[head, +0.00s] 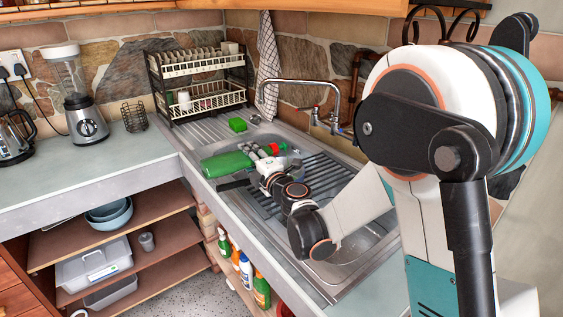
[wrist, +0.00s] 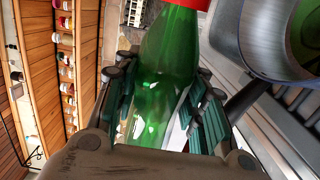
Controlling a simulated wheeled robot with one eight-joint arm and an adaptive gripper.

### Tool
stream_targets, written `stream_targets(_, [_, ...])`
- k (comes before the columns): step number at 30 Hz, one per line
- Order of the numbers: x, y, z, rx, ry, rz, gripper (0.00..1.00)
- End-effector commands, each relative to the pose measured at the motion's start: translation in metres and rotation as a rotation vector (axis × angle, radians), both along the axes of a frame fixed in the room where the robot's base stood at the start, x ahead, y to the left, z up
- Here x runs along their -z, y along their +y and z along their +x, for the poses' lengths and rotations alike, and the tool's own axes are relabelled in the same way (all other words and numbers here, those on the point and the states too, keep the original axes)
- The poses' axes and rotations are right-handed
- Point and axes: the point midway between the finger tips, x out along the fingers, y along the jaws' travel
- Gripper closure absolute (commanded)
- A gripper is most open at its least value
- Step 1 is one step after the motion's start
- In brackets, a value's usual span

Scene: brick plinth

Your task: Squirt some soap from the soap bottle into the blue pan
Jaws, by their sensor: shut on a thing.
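The soap bottle is green with a red cap. In the head view its green body (head: 226,163) shows left of my gripper (head: 262,160), tilted well over above the sink area. Red shows just right of the fingers. In the wrist view the bottle (wrist: 165,60) stands between the fingers of my gripper (wrist: 160,105), which are shut on it, cap toward the top. A round blue-grey vessel (wrist: 240,45), probably the pan, is close beside the bottle at the upper right with a dark handle. In the head view the pan is mostly hidden.
The steel sink (head: 330,252) and tap (head: 325,110) lie around my arm. A green sponge (head: 237,125) sits behind. A dish rack (head: 197,80) stands at the back, a blender (head: 82,110) on the left counter. Several bottles (head: 245,268) stand below the sink's edge.

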Motion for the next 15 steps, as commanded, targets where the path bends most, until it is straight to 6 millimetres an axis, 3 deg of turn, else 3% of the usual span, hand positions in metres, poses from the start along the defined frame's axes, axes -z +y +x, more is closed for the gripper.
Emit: stream_targets(15, [0.0026,-0.0004,0.0002,0.000,0.015,0.028,1.00])
